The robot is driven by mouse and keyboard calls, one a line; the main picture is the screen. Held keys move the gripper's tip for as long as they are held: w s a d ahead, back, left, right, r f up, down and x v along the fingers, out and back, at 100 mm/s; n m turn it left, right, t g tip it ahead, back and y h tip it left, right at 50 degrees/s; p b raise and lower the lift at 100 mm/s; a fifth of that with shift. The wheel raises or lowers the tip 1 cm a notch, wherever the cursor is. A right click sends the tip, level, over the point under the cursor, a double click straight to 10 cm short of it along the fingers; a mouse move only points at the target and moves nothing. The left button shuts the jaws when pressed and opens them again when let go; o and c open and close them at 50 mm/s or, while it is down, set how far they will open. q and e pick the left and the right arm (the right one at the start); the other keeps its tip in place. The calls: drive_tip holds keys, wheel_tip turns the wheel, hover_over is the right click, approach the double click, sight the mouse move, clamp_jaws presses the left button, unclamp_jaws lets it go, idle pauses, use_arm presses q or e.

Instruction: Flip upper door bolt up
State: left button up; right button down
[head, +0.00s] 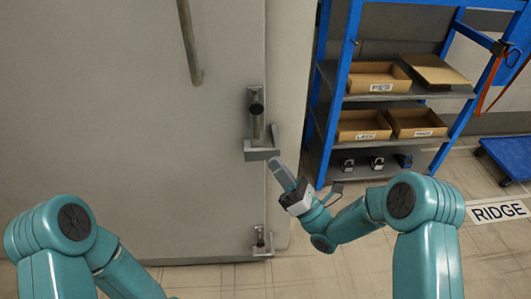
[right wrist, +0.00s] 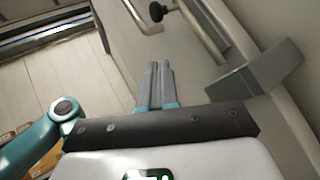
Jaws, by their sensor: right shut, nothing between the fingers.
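The upper door bolt (head: 257,121) is a grey upright rod with a dark round knob, mounted at the right edge of the large grey door (head: 120,120). A box-shaped bracket (head: 262,152) sits below it. My right gripper (head: 276,166) is shut and empty, just below and right of this bracket; whether it touches is unclear. In the right wrist view, the shut fingers (right wrist: 159,66) point past the bracket (right wrist: 258,80), with the bolt rod (right wrist: 202,25) and its dark knob (right wrist: 157,9) beyond. My left gripper is out of view.
A lower bolt (head: 261,242) sits near the door's bottom edge. A long handle (head: 189,45) hangs on the door. A blue-framed shelf (head: 344,80) with cardboard trays stands to the right. The tiled floor (head: 345,265) in front is mostly clear.

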drive_tip(key=v, duration=0.3)
drive_tip(key=shift+a, duration=0.15)
idle(0.4)
drive_tip(key=s+a+f+n+g+p, duration=0.2)
drive_tip(key=s+a+f+n+g, duration=0.3)
drive_tip(key=g, duration=0.3)
drive_tip(key=s+a+f+n+g+p, duration=0.25)
drive_tip(key=s+a+n+g, duration=0.2)
drive_tip(key=s+g, duration=0.35)
drive_tip(key=s+d+f+n+g+h+p, duration=0.25)
drive_tip(key=s+f+n+g+h, duration=0.45)
drive_tip(key=s, duration=0.5)
drive_tip(key=s+d+f+n+h+p, duration=0.35)
drive_tip(key=d+f+n+h, duration=0.2)
drive_tip(key=d+n, duration=0.2)
drive_tip(key=w+d+n+t+h, duration=0.1)
drive_tip(key=n+t, duration=0.1)
drive_tip(key=w+d+n+t, duration=0.1)
drive_tip(key=w+n, duration=0.1)
drive_tip(key=w+d+n+t+h+p, duration=0.1)
drive_tip(key=n+t, duration=0.1)
drive_tip(key=shift+w+d+r+n+t+h, duration=0.15)
drive_tip(key=shift+w+r+n+t+h, duration=0.15)
drive_tip(key=shift+n+h, duration=0.1)
